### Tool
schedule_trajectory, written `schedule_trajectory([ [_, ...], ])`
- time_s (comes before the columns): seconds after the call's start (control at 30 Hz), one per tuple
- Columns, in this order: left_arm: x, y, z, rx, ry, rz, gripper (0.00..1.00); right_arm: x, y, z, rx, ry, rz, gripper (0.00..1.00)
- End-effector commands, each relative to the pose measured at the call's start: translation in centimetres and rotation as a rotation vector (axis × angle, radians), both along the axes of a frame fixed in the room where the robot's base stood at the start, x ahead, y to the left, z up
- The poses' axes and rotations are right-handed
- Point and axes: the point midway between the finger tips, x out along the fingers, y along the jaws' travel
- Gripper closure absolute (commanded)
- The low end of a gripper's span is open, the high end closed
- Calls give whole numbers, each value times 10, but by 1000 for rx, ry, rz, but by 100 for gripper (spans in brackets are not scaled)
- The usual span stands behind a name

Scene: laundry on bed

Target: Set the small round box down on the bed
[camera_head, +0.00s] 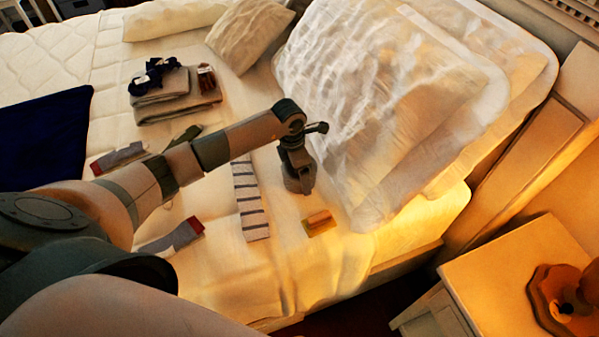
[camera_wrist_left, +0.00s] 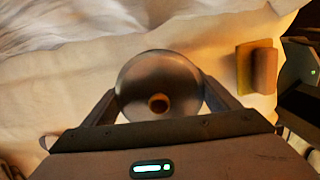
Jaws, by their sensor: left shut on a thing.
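In the head view my left gripper (camera_head: 299,180) points down over the bed (camera_head: 290,245), beside the pillows. There the box cannot be told apart from the dark gripper. I cannot tell whether the box touches the bed. My right gripper is not in view.
A small yellow and brown item (camera_head: 319,222) lies just right of the gripper. A striped cloth (camera_head: 250,200) lies to its left. Large pillows (camera_head: 385,100) stand behind. Folded clothes (camera_head: 175,95) lie farther left. A nightstand (camera_head: 500,275) is beyond the bed's edge.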

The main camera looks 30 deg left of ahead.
Motion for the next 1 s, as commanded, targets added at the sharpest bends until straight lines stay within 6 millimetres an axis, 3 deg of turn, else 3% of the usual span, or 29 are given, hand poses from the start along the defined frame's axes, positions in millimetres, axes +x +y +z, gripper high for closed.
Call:
schedule_trajectory([
  [0.33, 0, 0, -2, 0, 0, 0, 41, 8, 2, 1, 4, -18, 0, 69],
  [0.37, 0, 0, -2, 0, 0, 0, 16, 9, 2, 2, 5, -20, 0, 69],
  [0.43, 0, 0, -2, 0, 0, 0, 0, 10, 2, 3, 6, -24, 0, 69],
  [0.87, 0, 0, 1, 0, 0, 0, 0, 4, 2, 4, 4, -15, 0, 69],
  [1.0, 0, 2, 12, 0, -3, 0, 0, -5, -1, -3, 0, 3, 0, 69],
])
